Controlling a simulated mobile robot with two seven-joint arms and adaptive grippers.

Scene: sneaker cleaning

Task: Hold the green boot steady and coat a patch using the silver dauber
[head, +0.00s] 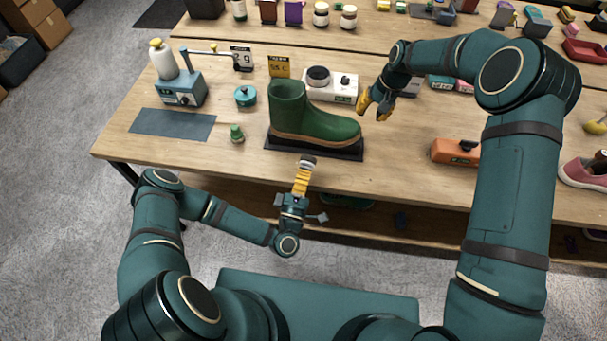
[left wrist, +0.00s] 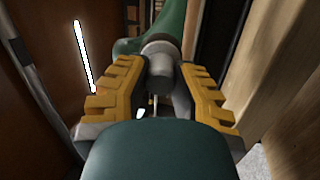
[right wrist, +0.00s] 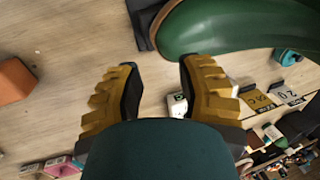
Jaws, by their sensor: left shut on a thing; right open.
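The green boot (head: 300,118) stands upright on a dark mat (head: 340,152), toe to the right in the head view. My left gripper (head: 303,172) is shut on the silver dauber (head: 308,162), in front of the table's near side. In the left wrist view the dauber (left wrist: 162,66) sits between the yellow fingers, its round head toward the boot (left wrist: 166,22); I cannot tell whether they touch. My right gripper (head: 371,104) is open and empty just beyond the boot's toe. The right wrist view shows the boot (right wrist: 230,28) outside its fingers.
A white device with a dark knob (head: 343,88) stands behind the boot. A small green bottle (head: 237,133) and a teal pot (head: 246,96) are left of it. An orange block (head: 455,151) lies to the right. A blue-grey mat (head: 172,124) lies bare at the left.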

